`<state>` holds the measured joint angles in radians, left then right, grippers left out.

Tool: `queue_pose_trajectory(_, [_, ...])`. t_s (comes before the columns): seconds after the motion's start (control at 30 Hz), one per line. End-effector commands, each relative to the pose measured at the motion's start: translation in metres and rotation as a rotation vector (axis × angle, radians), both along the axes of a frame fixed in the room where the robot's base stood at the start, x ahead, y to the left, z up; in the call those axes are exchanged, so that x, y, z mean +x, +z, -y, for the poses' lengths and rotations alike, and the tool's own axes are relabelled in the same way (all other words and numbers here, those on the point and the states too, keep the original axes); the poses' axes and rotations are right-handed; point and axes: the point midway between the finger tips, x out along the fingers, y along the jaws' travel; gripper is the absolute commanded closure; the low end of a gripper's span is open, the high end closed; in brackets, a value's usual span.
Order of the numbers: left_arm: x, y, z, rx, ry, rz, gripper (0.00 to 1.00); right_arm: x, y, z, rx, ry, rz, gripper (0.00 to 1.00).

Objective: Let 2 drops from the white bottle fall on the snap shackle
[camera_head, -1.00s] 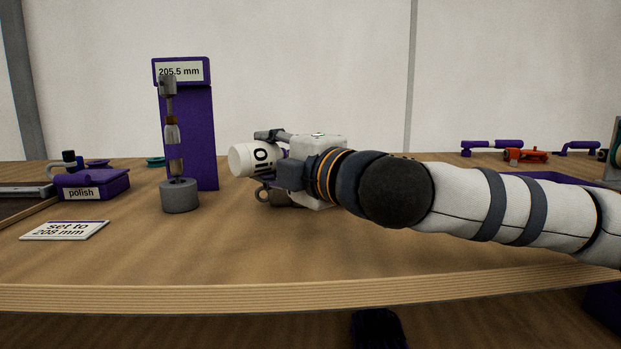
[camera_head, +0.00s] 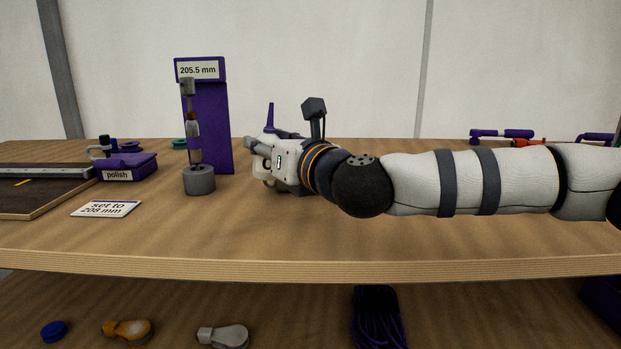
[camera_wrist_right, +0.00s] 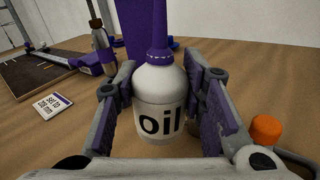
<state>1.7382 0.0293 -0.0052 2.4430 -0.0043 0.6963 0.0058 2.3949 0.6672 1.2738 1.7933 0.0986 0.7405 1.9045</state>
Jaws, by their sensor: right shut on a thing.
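My right gripper (camera_wrist_right: 160,108) is shut on the white bottle (camera_wrist_right: 160,88), which is labelled "oil" and has a purple nozzle. The bottle stands upright between the fingers in the right wrist view. In the head view only its purple nozzle (camera_head: 269,118) shows clearly above the gripper; its body is hidden. A metal ring (camera_head: 268,182) shows just below the gripper. A grey loop with an orange knob (camera_wrist_right: 265,130) lies right of the bottle in the right wrist view. I cannot tell for certain which is the snap shackle. My left gripper is not in view.
A purple post (camera_head: 211,125) marked "205.5 mm" stands behind a spar on a round grey base (camera_head: 199,181). A purple polish box (camera_head: 127,168), a "set to 208 mm" card (camera_head: 106,209) and a dark board (camera_head: 35,195) are at left. The front tabletop is clear.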

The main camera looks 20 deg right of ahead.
Motion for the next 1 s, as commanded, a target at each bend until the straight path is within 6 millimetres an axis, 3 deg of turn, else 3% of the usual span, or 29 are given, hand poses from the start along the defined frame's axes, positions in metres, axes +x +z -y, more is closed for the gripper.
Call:
queue_pose_trajectory(0.03, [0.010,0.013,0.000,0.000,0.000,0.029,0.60,0.000,0.023,-0.001,-0.072,-0.004,0.040,0.93])
queue_pose_trajectory(0.33, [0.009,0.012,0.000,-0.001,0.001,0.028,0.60,0.002,0.014,-0.002,-0.124,-0.003,0.044,0.93])
queue_pose_trajectory(0.63, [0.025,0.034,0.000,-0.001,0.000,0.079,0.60,0.001,0.058,-0.002,-0.121,-0.005,0.051,0.93])
queue_pose_trajectory(1.0, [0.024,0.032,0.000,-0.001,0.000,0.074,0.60,0.002,0.052,-0.002,-0.121,-0.003,0.042,0.93])
